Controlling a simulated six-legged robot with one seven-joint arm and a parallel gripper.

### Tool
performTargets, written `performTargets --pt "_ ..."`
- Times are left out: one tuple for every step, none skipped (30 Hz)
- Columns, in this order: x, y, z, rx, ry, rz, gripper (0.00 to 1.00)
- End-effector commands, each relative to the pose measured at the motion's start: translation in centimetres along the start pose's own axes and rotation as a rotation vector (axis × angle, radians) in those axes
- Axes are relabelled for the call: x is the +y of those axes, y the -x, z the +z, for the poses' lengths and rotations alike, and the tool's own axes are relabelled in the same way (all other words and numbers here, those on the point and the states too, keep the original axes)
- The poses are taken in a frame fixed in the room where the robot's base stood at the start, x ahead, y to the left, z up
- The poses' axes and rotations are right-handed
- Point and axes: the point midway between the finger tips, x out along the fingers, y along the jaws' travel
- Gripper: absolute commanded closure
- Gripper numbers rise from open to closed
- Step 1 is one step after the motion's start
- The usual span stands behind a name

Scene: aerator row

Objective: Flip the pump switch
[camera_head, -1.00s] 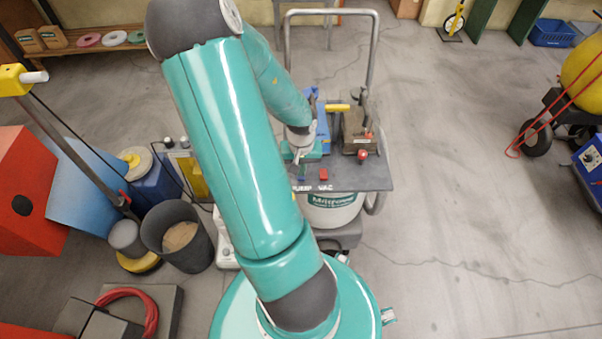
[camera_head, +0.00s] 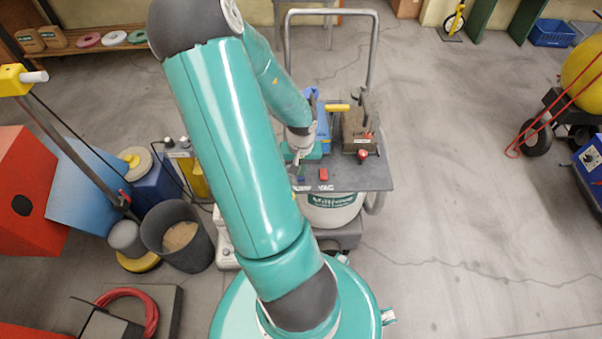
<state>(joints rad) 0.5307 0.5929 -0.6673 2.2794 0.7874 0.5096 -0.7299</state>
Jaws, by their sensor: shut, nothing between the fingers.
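A grey cart top (camera_head: 360,180) carries two small switches near its front edge. The red switch (camera_head: 323,174) stands above the lettering VAC. A small blue switch (camera_head: 301,178) is to its left above the lettering PUMP, close against the edge of my arm, which covers part of the lettering. My gripper (camera_head: 298,158) is shut and empty, just behind the blue switch in the picture. Its fingertips are small and partly hidden by my arm, so I cannot tell whether they touch the switch.
On the cart are a blue case (camera_head: 322,130), a brown box (camera_head: 357,138) with a red knob, and a yellow handle (camera_head: 337,108). A tall grey cart rail (camera_head: 372,50) rises behind. A dark bin (camera_head: 180,245) stands left. The floor at right is mostly clear.

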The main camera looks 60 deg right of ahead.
Motion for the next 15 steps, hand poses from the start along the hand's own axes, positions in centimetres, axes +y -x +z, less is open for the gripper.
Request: performTargets --pt "0.02 -0.08 -0.01 0.0 0.0 0.0 1.0" --pt "0.02 -0.12 -0.01 0.0 -0.001 0.0 1.0" --pt "0.03 -0.17 -0.01 0.0 -0.001 0.0 1.0" --pt "0.03 -0.21 -0.02 0.0 -0.001 0.0 1.0" --pt "0.04 -0.25 -0.02 0.0 -0.001 0.0 1.0" --pt "0.04 -0.3 -0.03 0.001 -0.001 0.0 1.0" --pt "0.04 -0.34 -0.03 0.001 -0.001 0.001 1.0" --pt "0.04 -0.38 -0.03 0.001 -0.001 0.001 1.0" --pt "0.04 -0.43 -0.04 0.001 -0.001 0.001 1.0" --pt "0.04 -0.47 -0.04 0.001 -0.001 0.001 1.0" --pt "0.04 -0.51 -0.04 0.001 -0.001 0.001 1.0" --pt "0.03 -0.56 -0.04 0.001 -0.001 0.0 1.0" --pt "0.02 -0.6 -0.04 0.001 -0.001 0.0 1.0" --pt "0.02 -0.64 -0.04 0.001 -0.001 0.0 1.0" --pt "0.01 -0.69 -0.04 0.001 -0.001 0.0 1.0"
